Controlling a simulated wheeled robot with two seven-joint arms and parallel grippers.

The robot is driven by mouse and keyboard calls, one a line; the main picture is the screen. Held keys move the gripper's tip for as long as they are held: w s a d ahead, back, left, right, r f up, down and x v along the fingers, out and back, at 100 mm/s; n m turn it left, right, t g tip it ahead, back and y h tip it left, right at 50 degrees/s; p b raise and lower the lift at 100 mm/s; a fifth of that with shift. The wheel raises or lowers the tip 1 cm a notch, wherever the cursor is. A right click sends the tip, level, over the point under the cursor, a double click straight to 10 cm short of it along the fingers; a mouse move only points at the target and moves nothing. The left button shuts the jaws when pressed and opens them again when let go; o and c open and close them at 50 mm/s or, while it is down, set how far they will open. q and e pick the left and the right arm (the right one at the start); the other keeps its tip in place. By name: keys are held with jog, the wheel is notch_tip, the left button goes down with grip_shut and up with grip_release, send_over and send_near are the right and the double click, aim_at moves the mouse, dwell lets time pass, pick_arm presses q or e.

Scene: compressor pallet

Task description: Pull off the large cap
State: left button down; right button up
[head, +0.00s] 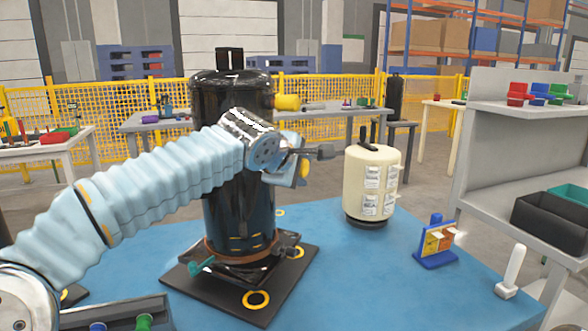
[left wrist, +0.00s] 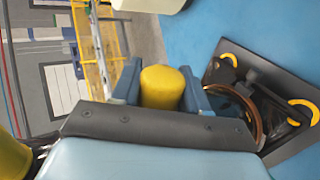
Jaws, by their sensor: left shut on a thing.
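A tall black compressor (head: 232,120) stands upright on a dark base plate (head: 275,295) on the blue surface. An upper yellow cap (head: 287,102) sticks out from its right side, near the top. A lower yellow cap (head: 305,170) shows partly behind my left gripper (head: 300,170). In the left wrist view, my left gripper (left wrist: 161,92) is shut on this cap (left wrist: 162,88), with a blue finger on each side. Part of another yellow cap (left wrist: 12,158) shows at the left edge there. Whether the held cap still sits on a pipe is hidden. My right gripper is not in view.
A cream tank (head: 372,185) stands behind on the right. A small blue stand with coloured blocks (head: 435,243) and a white-handled tool (head: 512,270) are on the right. A grey shelf (head: 520,110) borders the right side. The blue surface (head: 370,285) is clear in front.

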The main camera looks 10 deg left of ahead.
pick_arm(q)
jog(key=shift+s+d+b, duration=0.15)
jog(key=shift+s+d, duration=0.05)
jog(key=shift+d, duration=0.9)
jog(key=shift+s+d+b, duration=0.15)
jog(key=shift+s+d, duration=0.05)
jog(key=shift+d, duration=0.9)
